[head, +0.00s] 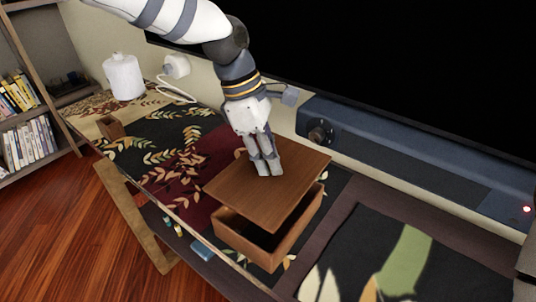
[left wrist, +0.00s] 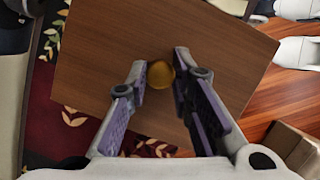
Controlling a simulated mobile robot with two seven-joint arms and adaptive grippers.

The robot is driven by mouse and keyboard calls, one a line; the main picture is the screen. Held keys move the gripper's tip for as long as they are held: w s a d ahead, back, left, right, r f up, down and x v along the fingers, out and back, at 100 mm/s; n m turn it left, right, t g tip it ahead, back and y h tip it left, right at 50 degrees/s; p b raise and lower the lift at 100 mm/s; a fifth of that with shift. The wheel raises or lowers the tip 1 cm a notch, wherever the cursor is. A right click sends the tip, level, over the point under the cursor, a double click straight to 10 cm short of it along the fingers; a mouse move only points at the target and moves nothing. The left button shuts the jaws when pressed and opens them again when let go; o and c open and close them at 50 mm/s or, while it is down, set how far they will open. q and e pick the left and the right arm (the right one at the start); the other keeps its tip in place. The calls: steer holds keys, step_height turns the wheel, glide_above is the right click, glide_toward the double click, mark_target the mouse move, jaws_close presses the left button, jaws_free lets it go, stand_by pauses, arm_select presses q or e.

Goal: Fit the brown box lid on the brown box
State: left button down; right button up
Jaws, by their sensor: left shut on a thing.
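The brown box lid (head: 300,168) is a flat square board over the brown box (head: 292,238). It covers the box's back part and is shifted toward the back left and turned relative to it. The box's front inside shows as a dark gap below the lid's front edge. My left gripper (head: 264,168) points down onto the lid's top. In the left wrist view, the gripper's fingers (left wrist: 160,88) are closed around a round gold knob (left wrist: 160,74) on the lid (left wrist: 105,60). Whether the lid touches the box's back rim is hidden. My right gripper is not in view.
The box stands on a leaf-patterned table cover (head: 180,170). A small blue object (head: 203,251) lies near the front edge, left of the box. A dark blue bar (head: 410,150) runs along the back. A white canister (head: 123,76) stands at the far left.

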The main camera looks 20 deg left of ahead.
mark_target(269, 177)
arm_select(q)
steer(key=shift+f, duration=2.7)
steer(key=shift+f, duration=1.05)
steer(key=c, duration=1.3)
jaws_free()
steer(key=shift+c, duration=0.2)
